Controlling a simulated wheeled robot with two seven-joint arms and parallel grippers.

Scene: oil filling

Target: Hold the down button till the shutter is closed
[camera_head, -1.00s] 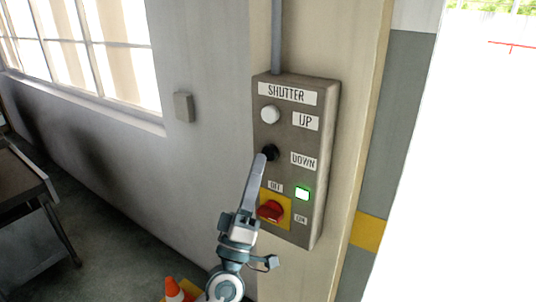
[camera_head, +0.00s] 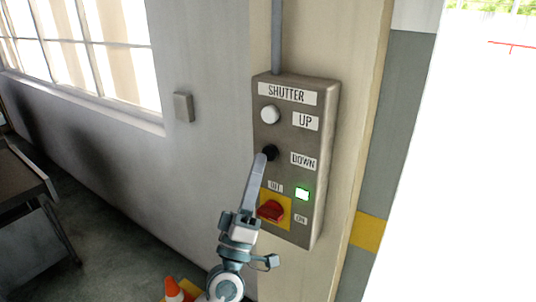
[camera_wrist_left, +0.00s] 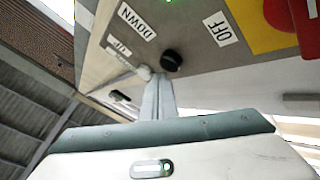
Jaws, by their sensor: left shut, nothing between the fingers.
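The shutter control box (camera_head: 318,215) is fixed to the wall in the head view. It has a white up button (camera_head: 270,114), a black down button (camera_head: 270,152), a lit green lamp (camera_head: 302,194) and a red switch (camera_head: 270,210) on a yellow plate. My left gripper (camera_head: 260,160) is shut and empty, its tips at the lower left edge of the down button. The left wrist view also shows the fingers (camera_wrist_left: 158,95) close beside the black button (camera_wrist_left: 171,60); I cannot tell whether they press it. The shutter itself is not seen. My right gripper is not in view.
A bright doorway opening (camera_head: 470,180) lies to the right, past a grey and yellow post (camera_head: 368,232). An orange cone (camera_head: 173,289) stands on the floor below. A dark table or cart (camera_head: 25,185) is at the left. A small wall box (camera_head: 184,107) is left of the panel.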

